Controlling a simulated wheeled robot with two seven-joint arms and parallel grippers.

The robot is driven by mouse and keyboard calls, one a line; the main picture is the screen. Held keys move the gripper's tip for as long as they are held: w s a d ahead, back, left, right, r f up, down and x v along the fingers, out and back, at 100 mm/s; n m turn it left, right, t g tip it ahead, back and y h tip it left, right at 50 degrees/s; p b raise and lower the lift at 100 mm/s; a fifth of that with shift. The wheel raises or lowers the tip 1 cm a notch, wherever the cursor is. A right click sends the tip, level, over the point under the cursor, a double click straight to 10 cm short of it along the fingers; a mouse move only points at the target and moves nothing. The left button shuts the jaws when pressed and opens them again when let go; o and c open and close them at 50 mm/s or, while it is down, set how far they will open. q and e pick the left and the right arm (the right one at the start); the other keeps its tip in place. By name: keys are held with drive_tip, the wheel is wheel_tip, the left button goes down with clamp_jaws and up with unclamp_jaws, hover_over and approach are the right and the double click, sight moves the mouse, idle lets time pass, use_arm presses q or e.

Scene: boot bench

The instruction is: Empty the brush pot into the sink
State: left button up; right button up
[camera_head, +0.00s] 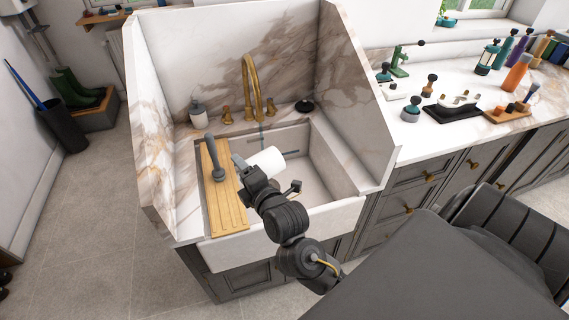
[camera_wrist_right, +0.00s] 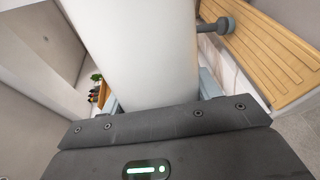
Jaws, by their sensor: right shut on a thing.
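My right gripper (camera_head: 247,170) is shut on a white cylindrical pot (camera_head: 268,161), which I take to be the brush pot. The pot is held above the left part of the sink (camera_head: 318,207) and looks tipped well over in the head view. In the right wrist view the pot (camera_wrist_right: 140,45) fills the space between the fingers. Its mouth and any contents are hidden. A thin dark bar shape (camera_head: 287,153) shows at the back of the basin; I cannot tell what it is. My left gripper is out of view.
A ribbed wooden board (camera_head: 228,209) spans the sink's left side, with a grey brush-like tool (camera_head: 215,160) at it. A brass tap (camera_head: 250,88) and soap bottle (camera_head: 198,115) stand behind. Marble panels (camera_head: 353,95) enclose the sides. The right counter (camera_head: 425,130) holds bottles and trays.

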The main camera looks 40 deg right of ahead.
drive_tip(key=w+d+f+m+h, duration=0.1)
drive_tip(key=w+d+f+h, duration=0.1)
drive_tip(key=w+d+f, duration=0.4)
drive_tip(key=w+d+f+m+h, duration=0.2)
drive_tip(key=w+d+f, duration=0.1)
drive_tip(key=d+f, duration=0.65)
drive_tip(key=d+f+g, duration=0.1)
drive_tip(key=d+f, duration=0.2)
drive_tip(key=d, duration=0.3)
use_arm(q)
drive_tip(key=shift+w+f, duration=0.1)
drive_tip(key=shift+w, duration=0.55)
use_arm(e)
drive_tip(key=d+r+m+t, duration=0.1)
drive_tip(key=r+m, duration=0.2)
drive_tip(key=m, duration=0.6)
drive_tip(key=d+r+m+t+y, duration=0.1)
drive_tip(key=d+r+m, duration=0.1)
drive_tip(key=m, duration=0.7)
drive_tip(key=shift+s+r, duration=0.35)
drive_tip(key=shift+r, duration=0.15)
